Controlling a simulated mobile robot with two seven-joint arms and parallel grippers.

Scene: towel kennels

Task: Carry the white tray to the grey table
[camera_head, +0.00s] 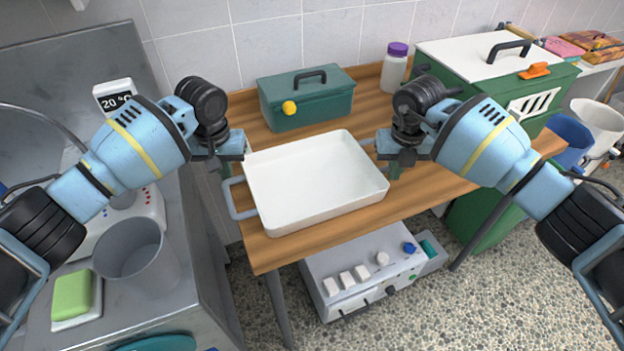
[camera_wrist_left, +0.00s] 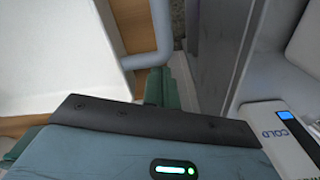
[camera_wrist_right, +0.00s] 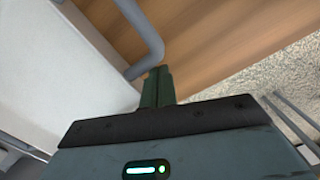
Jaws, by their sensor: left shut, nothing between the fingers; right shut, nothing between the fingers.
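The white tray (camera_head: 315,185) is a shallow, empty rectangular pan lying flat on the wooden table, with a grey bar handle at each end. My left gripper (camera_head: 226,171) is shut and empty beside the left handle (camera_head: 236,203); in the left wrist view its fingers (camera_wrist_left: 170,80) are close to that handle. My right gripper (camera_head: 394,171) is shut and empty by the tray's right end; in the right wrist view its fingers (camera_wrist_right: 158,80) are just beside the right handle (camera_wrist_right: 148,45). I cannot tell whether either touches. I cannot pick out a grey table with certainty.
A green toolbox (camera_head: 320,100) and a purple-capped jar (camera_head: 396,68) stand behind the tray on the wooden table (camera_head: 420,195). A green cabinet (camera_head: 470,62) is at right. A steel counter (camera_head: 190,310) with a grey cup (camera_head: 135,258) is at left. A grey device (camera_head: 365,270) sits below the table.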

